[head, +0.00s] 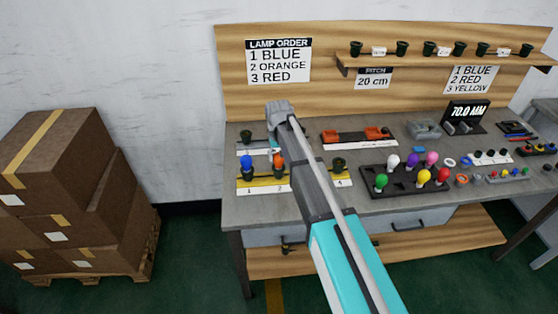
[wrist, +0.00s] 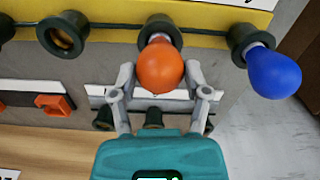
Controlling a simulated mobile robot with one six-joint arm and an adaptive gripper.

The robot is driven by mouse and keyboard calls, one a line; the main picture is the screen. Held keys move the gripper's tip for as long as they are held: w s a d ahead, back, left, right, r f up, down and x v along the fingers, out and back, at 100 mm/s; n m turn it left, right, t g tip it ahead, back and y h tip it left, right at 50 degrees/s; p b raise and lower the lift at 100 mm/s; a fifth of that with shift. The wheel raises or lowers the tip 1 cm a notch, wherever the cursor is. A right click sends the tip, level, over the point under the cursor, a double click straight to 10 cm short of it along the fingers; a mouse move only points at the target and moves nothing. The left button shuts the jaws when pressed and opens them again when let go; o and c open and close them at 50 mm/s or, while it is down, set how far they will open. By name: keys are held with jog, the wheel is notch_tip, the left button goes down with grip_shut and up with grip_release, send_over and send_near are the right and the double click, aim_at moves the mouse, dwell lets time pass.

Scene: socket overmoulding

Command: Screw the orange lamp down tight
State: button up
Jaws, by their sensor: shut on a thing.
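The orange lamp (wrist: 160,68) sits in the middle dark green socket (wrist: 160,28) on the yellow strip, with a pale bit of its neck showing at the socket mouth. It also shows in the head view (head: 278,161) at position 2. My gripper (wrist: 160,80) is shut on the orange lamp, one grey finger on each side of the bulb. In the head view my arm hides part of the strip right of the lamp. How deep the thread sits cannot be told.
A blue lamp (wrist: 275,74) stands in the neighbouring socket at position 1, close to my finger. A dark tray (head: 405,192) of coloured lamps lies to the right. Cardboard boxes (head: 60,160) stand left of the bench.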

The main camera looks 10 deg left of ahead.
jog(key=shift+m, duration=0.3)
jog(key=shift+m, duration=0.6)
jog(key=o, duration=1)
jog(key=shift+o, duration=0.2)
